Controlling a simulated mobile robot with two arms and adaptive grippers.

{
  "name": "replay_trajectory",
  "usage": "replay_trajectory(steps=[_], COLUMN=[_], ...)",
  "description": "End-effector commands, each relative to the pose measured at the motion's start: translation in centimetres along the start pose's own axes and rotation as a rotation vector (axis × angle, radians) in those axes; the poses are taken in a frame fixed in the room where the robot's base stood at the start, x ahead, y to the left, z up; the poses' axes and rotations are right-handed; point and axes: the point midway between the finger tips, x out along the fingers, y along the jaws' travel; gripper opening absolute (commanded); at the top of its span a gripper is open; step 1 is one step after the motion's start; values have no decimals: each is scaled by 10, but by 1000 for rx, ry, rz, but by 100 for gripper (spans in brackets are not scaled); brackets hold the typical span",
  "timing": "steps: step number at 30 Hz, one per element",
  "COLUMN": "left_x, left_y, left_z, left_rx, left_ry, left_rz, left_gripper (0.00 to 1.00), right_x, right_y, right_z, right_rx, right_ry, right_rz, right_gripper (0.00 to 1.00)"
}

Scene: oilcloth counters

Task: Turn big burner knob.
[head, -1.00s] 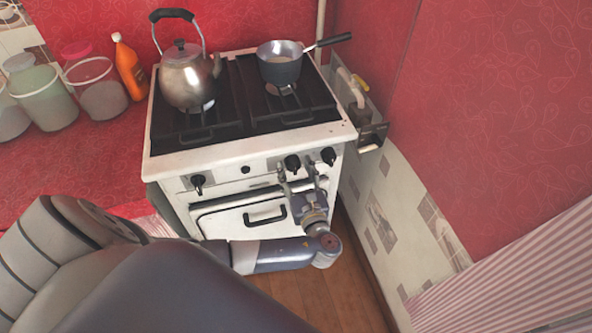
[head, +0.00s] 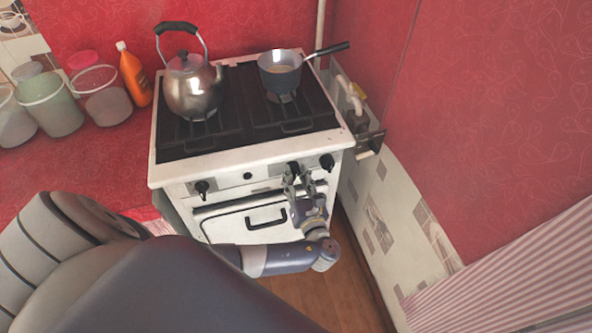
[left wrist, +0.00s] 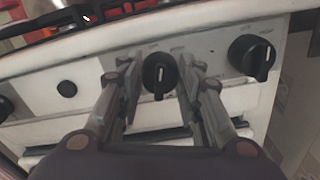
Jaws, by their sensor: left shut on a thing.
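The white stove (head: 243,155) has black knobs along its front panel. My left gripper (head: 298,180) is at the black burner knob (head: 293,167), second from the right end of the panel. In the left wrist view this knob (left wrist: 159,74) sits between the two fingers of the gripper (left wrist: 160,82), which is shut on it. The right-end knob (head: 327,162) is free beside the gripper and shows in the left wrist view too (left wrist: 252,57). A left knob (head: 202,187) is farther off. My right gripper is out of view.
A kettle (head: 192,88) and a saucepan (head: 280,75) stand on the stove top; the pan's handle points right. The oven door handle (head: 266,222) is just below and left of the gripper. A wall (head: 400,215) stands close on the right. Tubs and an orange bottle (head: 135,78) sit left.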

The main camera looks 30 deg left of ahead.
Motion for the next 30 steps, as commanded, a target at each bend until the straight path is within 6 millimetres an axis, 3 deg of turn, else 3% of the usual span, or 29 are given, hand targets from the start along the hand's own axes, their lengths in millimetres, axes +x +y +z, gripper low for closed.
replay_trajectory(steps=[1,3,12,30], left_x=[0,0,0,0], left_y=[1,1,-1,-3], left_z=[6,5,3,0], left_rx=[44,104,332,500], left_ry=[2,2,1,-1], left_rz=[0,1,0,-1], left_gripper=[9,9,9,9], right_x=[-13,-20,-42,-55], right_y=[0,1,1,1], right_z=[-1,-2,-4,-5], right_rx=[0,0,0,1], right_ry=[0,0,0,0], right_rz=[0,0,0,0], right_gripper=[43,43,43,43])
